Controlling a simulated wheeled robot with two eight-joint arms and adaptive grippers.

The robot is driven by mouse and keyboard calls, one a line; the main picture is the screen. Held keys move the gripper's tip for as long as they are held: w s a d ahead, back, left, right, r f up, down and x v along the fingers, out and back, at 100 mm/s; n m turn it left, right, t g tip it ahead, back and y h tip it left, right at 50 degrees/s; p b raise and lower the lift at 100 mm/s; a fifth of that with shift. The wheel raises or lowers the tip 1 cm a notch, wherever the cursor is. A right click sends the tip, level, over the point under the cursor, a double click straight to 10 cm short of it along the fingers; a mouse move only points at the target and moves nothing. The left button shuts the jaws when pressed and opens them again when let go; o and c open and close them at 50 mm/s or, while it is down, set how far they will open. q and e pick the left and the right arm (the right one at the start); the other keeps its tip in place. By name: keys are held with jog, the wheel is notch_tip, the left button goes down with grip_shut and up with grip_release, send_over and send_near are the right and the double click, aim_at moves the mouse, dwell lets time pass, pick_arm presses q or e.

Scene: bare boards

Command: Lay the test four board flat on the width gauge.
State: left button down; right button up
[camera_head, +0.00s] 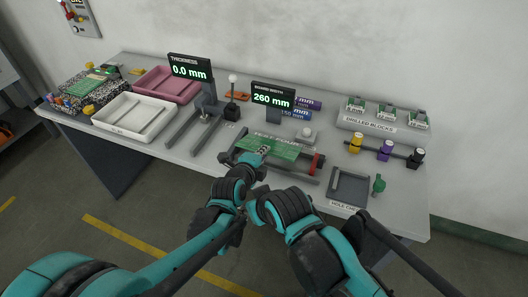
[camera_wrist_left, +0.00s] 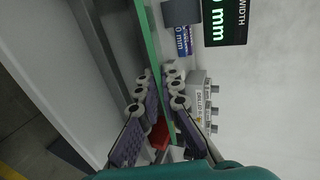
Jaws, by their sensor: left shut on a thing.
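The green test four board (camera_head: 284,149) lies roughly level over the width gauge in the head view. I cannot tell whether its whole underside touches the gauge. The width gauge (camera_head: 318,163) shows dark rails and a red slider at the board's right. Its display (camera_head: 273,97) reads 260 mm. My left gripper (camera_head: 263,152) is shut on the board's near edge. In the left wrist view the board (camera_wrist_left: 149,42) is a thin green strip between the fingers of that gripper (camera_wrist_left: 163,88). My right gripper's fingers are hidden or too unclear to read, near the left wrist.
A hole-camera tray (camera_head: 349,187) stands at the right front. The thickness gauge (camera_head: 207,106) stands left of the width gauge, with white (camera_head: 121,117) and pink (camera_head: 167,85) trays beyond. Drilled blocks (camera_head: 388,113) and coloured plugs (camera_head: 385,151) are at the right.

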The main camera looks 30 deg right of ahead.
pick_arm(q)
jog(key=shift+f, duration=0.3)
grip_release()
dwell(0.4)
jog(key=shift+s+a, duration=0.1)
dwell(0.4)
jog(key=shift+s+a, duration=0.4)
jog(key=shift+a, duration=0.1)
jog(key=shift+s+a, duration=0.55)
jog(key=shift+a, duration=0.05)
jog(key=shift+a, duration=0.1)
jog(key=shift+s+a, duration=0.5)
